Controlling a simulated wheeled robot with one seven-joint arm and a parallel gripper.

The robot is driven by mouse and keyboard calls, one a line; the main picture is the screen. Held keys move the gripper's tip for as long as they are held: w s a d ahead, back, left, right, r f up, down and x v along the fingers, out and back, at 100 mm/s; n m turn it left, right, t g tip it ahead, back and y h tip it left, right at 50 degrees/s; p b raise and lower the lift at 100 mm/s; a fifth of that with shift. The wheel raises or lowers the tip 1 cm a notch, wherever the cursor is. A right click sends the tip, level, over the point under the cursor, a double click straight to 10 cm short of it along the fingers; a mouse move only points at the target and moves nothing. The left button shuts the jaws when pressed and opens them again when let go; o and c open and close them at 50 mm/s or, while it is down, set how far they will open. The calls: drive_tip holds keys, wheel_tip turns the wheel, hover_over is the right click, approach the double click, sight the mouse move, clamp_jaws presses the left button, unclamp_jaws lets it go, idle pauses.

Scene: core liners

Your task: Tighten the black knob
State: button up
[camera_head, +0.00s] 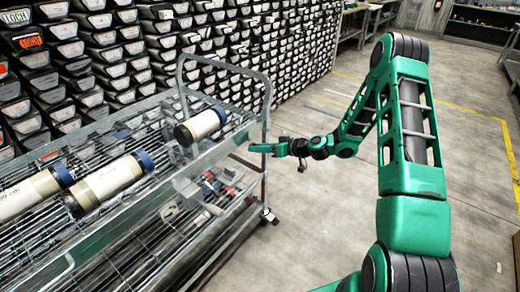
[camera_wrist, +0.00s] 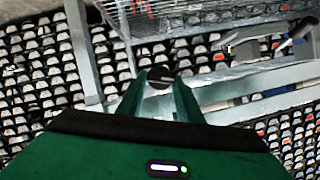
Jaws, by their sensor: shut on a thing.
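The black knob (camera_wrist: 160,77) is a small dark round piece with a pale line across it, in the middle of the wrist view. It sits between the tips of my gripper (camera_wrist: 159,90), with one green finger on each side. My gripper is shut on it. In the head view my gripper (camera_head: 254,148) is at the right end of the metal cart (camera_head: 190,170), beside its upright post. I cannot make out the knob in that view; the green fingers seem to hide it.
Cylindrical core liners (camera_head: 107,178) with blue ends lie on the cart's upper rack, one (camera_head: 200,126) near my gripper. A tall wall of stacked trays (camera_head: 200,40) stands behind. The floor (camera_head: 320,230) right of the cart is clear.

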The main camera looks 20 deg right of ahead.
drive_tip(key=shift+w+d+f+m+g+y, duration=0.2)
drive_tip(key=shift+m+y, duration=0.7)
drive_tip(key=shift+m, duration=0.9)
drive_tip(key=shift+w+d+f+m+y, duration=0.1)
drive_tip(key=shift+d+f+m+y, duration=0.2)
drive_tip(key=shift+m+y, duration=1.05)
drive_tip(key=shift+w+d+f+m+g+y, duration=0.2)
drive_tip(key=shift+m+y, duration=0.25)
drive_tip(key=shift+m, duration=1.8)
drive_tip(key=shift+s+f, duration=0.1)
drive_tip(key=o, duration=1.1)
drive_tip(key=shift+a, duration=0.15)
drive_tip(key=shift+s, duration=0.1)
